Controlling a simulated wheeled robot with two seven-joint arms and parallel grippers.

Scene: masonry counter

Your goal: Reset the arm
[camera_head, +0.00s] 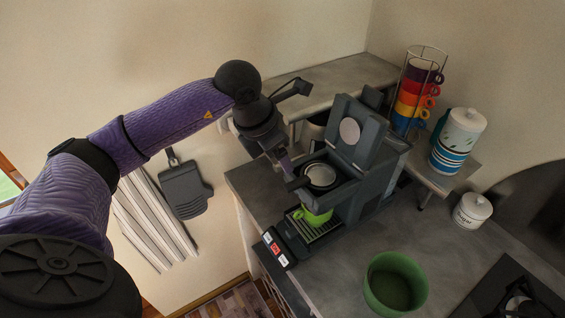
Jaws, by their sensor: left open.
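My left arm, in purple sleeves, comes in from the left, and its wrist hangs over the left side of a dark grey coffee machine (372,190). My left gripper (290,172) is open, pointing down by the machine's top opening; its fingertips are small and dark against the machine, so I cannot tell whether they touch it. The machine's lid (356,135) stands raised, with a round pale disc inside. A round metal-rimmed opening (320,176) shows below it. A green cup (314,216) stands on the drip tray under the spout. My right gripper is not in view.
A green bowl (395,284) stands on the grey counter (345,270) in front. A rack of coloured mugs (415,95), a striped canister (458,142) and a sugar jar (472,211) stand behind and to the right. A dustpan (185,190) hangs on the wall at left.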

